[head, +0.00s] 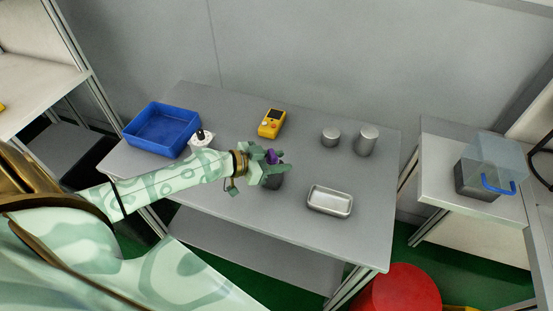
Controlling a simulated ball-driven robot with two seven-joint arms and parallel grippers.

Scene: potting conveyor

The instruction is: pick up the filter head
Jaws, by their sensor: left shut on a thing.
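My left gripper (283,166) reaches in from the left over the middle of the grey table. It is shut on a small purple part (271,156), which appears to be the filter head and is partly hidden by the fingers. A dark grey cylinder (274,183) shows just below the gripper; I cannot tell whether it touches the purple part. My right gripper is not in view.
On the table (225,215) are a blue bin (158,145), a white piece with a black top (200,138), a yellow device (271,123), two metal cylinders (331,137) (366,141) and a metal tray (330,212). A clear box (495,155) stands on the right-hand table.

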